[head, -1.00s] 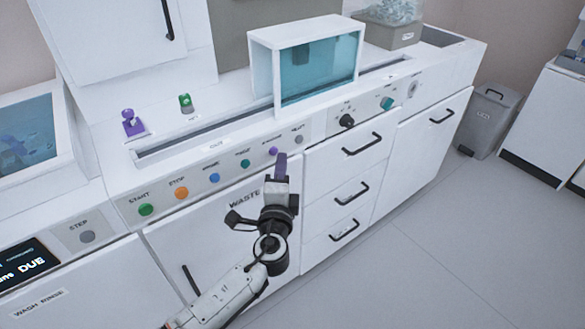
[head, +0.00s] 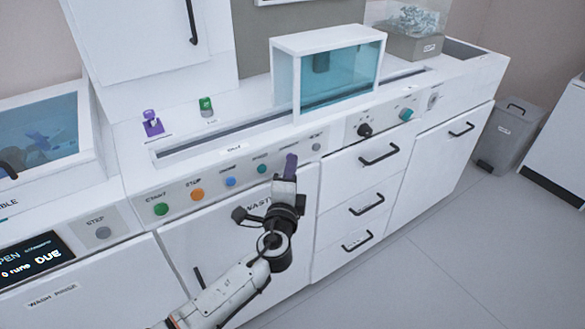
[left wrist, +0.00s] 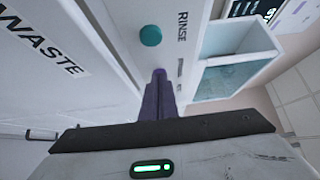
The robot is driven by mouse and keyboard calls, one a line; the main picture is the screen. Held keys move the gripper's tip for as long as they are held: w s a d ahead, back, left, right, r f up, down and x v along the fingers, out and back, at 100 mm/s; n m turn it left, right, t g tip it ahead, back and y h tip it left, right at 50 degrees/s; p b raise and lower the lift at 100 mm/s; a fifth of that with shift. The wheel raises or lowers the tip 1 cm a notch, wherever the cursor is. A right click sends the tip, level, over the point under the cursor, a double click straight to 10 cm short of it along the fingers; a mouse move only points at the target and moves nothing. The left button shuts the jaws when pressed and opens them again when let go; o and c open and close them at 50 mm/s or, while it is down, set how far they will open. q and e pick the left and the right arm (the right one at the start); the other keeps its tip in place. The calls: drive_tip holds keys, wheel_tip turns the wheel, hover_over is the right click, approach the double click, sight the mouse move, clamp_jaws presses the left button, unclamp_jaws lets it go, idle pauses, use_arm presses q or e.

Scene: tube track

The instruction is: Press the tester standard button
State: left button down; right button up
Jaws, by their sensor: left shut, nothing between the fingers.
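A row of round buttons runs along the white tester panel (head: 208,192): green START (head: 161,209), orange STOP (head: 197,194), blue (head: 230,182), teal (head: 262,169) and grey (head: 316,147). The left wrist view shows the teal button (left wrist: 151,36) beside the word RINSE. My left gripper (head: 290,163) is shut and empty, its purple fingertips over the panel between the teal and grey buttons. They cover the purple button's place in the head view. In the left wrist view the fingers (left wrist: 158,98) point at a small label partly hidden; contact cannot be told. My right gripper is not in view.
A WASTE door lies behind my left arm. A glass-fronted box (head: 340,75) stands on the counter above the panel. Drawers with black handles (head: 380,154) and a black knob (head: 365,130) are to the right.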

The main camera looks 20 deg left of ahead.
use_arm(q)
drive_tip(key=d+b+v, duration=0.1)
drive_tip(key=d+v, duration=0.2)
drive_tip(key=v, duration=0.9)
drive_tip(key=shift+s, duration=0.1)
idle(0.4)
